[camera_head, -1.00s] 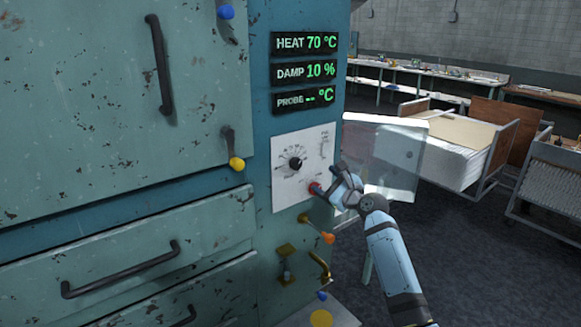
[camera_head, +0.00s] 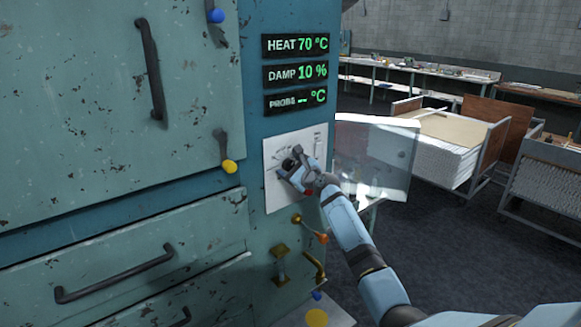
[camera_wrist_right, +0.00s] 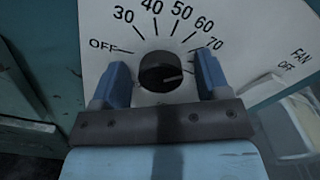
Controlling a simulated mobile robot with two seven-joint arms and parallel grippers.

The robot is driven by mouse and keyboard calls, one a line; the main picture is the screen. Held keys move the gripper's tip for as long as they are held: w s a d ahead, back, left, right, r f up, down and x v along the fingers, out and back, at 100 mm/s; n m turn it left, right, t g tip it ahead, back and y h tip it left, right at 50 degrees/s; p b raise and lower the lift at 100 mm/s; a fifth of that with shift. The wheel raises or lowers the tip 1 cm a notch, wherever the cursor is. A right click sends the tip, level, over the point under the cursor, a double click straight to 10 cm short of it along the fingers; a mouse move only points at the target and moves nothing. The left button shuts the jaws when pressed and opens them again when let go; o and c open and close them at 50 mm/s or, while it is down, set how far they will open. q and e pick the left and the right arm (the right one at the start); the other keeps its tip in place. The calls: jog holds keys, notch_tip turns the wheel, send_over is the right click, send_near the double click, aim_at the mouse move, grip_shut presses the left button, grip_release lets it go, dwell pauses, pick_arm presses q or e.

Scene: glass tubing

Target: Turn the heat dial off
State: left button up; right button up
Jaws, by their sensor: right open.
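The heat dial (camera_wrist_right: 162,72) is a round black knob on a white panel marked OFF, 30, 40, 50, 60 and 70. The pale mark on the knob points right, towards the 70 side, away from OFF. My right gripper (camera_wrist_right: 163,78) is open, with one blue finger on each side of the knob. Small gaps seem to separate the fingers from the knob. In the head view my right gripper (camera_head: 293,170) covers most of the dial on the white panel (camera_head: 281,196). The display (camera_head: 295,45) reads HEAT 70 °C. My left gripper is not in view.
A clear cover (camera_head: 373,160) stands swung open just right of the panel. Below the panel are an orange-tipped lever (camera_head: 320,237) and brass fittings (camera_head: 280,264). A FAN OFF label (camera_wrist_right: 293,60) is at right. Trolleys and benches stand farther back.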

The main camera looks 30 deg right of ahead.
jog(key=c, duration=0.9)
